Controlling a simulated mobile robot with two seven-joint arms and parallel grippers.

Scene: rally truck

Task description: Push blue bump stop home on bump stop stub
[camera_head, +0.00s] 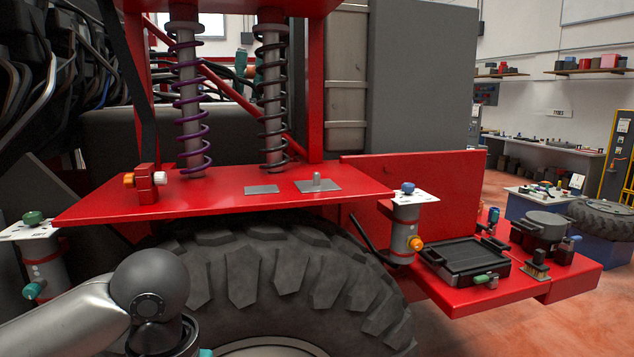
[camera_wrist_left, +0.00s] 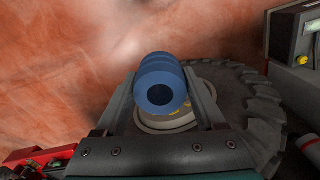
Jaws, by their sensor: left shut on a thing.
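My left gripper (camera_wrist_left: 163,92) is shut on the blue bump stop (camera_wrist_left: 155,68), a ribbed blue cylinder with a dark round hole in the end facing the wrist camera. The bump stop sits between the two grey fingers. In the head view my left arm comes in low at the left, and the gripper and bump stop are hidden there. My right gripper is in neither view.
A purple spring (camera_head: 188,100) and a dark spring (camera_head: 271,95) rise from the shelf. The big tyre (camera_head: 285,270) lies below. A black tray (camera_head: 465,256) and tools sit at the right.

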